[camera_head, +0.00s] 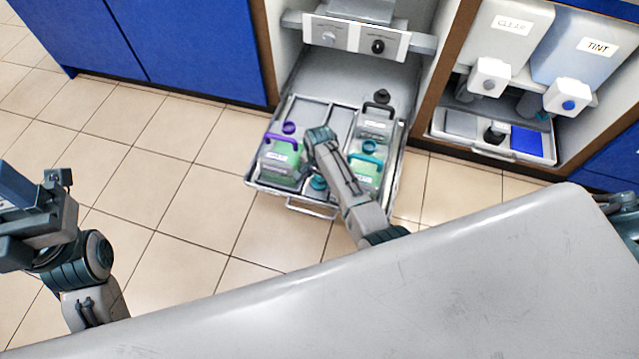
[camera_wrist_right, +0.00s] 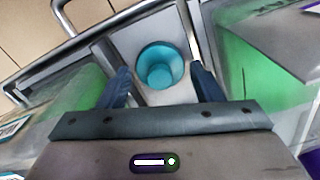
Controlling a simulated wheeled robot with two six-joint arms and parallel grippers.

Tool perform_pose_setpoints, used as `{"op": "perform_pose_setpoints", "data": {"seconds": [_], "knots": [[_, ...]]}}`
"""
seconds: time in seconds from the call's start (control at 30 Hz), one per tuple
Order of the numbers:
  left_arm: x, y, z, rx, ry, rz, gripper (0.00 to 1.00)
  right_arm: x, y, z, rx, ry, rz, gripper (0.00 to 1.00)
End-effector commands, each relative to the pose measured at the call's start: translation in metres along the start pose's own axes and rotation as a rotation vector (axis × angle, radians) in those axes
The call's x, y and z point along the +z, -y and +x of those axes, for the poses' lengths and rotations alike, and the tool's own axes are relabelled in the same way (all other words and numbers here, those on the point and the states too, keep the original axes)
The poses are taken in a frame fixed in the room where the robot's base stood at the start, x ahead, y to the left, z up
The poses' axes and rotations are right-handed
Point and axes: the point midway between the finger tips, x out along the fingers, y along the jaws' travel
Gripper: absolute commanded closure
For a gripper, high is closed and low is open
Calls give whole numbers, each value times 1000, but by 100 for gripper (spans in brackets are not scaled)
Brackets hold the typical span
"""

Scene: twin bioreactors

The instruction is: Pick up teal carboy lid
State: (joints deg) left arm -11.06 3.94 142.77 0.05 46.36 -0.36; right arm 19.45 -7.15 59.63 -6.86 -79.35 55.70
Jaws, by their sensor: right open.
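The teal carboy lid (camera_wrist_right: 161,66) is a round, cup-like teal piece lying on the grey tray floor between two green-filled carboys. In the head view it is the teal spot (camera_head: 318,184) near the tray's front. My right gripper (camera_wrist_right: 160,82) is open above it, with one finger on each side of it in the wrist view and nothing held. The head view shows my right wrist from above, with its fingertips hidden. The teal-handled carboy (camera_head: 363,172) stands to the right. My left gripper (camera_head: 57,180) is far left, its jaws unclear.
The pulled-out tray (camera_head: 262,187) also holds a purple-handled carboy (camera_head: 279,165) on the left and a dark-handled carboy (camera_head: 375,122) at back right. A white worktop (camera_head: 430,290) fills the front. CLEAR (camera_head: 505,35) and TINT (camera_head: 590,50) containers stand in the right bay.

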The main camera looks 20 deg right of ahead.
Motion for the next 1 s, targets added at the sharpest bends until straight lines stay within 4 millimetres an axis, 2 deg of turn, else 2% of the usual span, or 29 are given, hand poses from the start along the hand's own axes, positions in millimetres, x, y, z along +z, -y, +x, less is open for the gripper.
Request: {"op": "perform_pose_setpoints", "data": {"seconds": [0.03, 0.07, 0.27, 0.3, 0.47, 0.7, 0.87, 1.0], "knots": [[0, -1, -6, -1, -4, 3, 39, -1, 0, 10, 0, -1, 0, 41], [1, -1, -6, -3, -4, 4, 39, -1, 0, 12, -1, -1, 0, 41], [0, 0, -2, -21, -12, 9, 39, -1, 0, 11, -2, -1, 0, 41], [0, 0, -1, -23, -13, 9, 39, -1, 0, 11, -1, -1, 0, 43], [-1, 0, -1, -21, -13, 9, 39, 0, 0, 11, -1, -1, 0, 73], [-1, 0, -2, -16, -7, 7, 39, 0, 0, 10, -1, -1, 0, 74], [-1, 1, 6, -15, -2, 5, 39, 0, 0, -6, -1, -1, 0, 74], [-1, 1, 17, 3, 10, -3, 39, -1, 0, -36, -3, -2, 0, 74]]}}
